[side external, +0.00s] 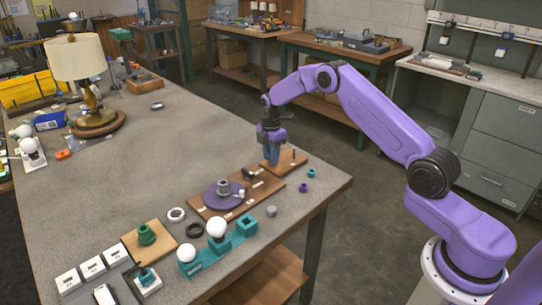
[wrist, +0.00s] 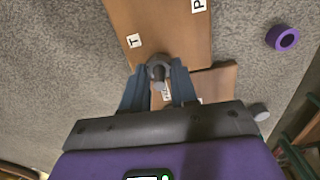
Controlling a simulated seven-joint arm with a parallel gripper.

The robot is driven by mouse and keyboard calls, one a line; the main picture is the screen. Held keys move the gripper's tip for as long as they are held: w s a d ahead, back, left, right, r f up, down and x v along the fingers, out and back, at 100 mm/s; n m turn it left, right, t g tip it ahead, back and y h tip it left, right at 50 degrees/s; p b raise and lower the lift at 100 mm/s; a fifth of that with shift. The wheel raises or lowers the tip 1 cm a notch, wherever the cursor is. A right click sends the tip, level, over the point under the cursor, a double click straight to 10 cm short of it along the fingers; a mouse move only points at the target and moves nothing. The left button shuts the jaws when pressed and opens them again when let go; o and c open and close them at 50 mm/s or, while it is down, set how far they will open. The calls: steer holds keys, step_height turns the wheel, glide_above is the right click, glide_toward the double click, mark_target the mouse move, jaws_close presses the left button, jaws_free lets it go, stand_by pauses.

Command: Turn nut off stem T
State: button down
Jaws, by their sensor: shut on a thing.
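My gripper (side external: 272,157) points down at the left part of a small brown board (side external: 290,163) near the table's far right edge. In the wrist view its blue fingers (wrist: 159,86) stand on either side of a grey round nut (wrist: 158,61) and are shut on it. A darker stem end shows inside the nut. The nut is close to the board's (wrist: 172,30) label T (wrist: 134,41). A dark upright stem (side external: 293,155) stands on the right part of the board. In the side view the fingers hide the nut and stem T.
Two small rings, one purple (side external: 304,188) and one teal, lie right of the board; a purple ring (wrist: 283,38) shows in the wrist view. A larger brown board (side external: 265,186) with a purple disc (side external: 224,196) is close by. The table's middle is clear.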

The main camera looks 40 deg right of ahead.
steer(key=shift+r, duration=0.55)
stand_by(0.4)
steer(key=shift+r, duration=2.5)
steer(key=shift+r, duration=2)
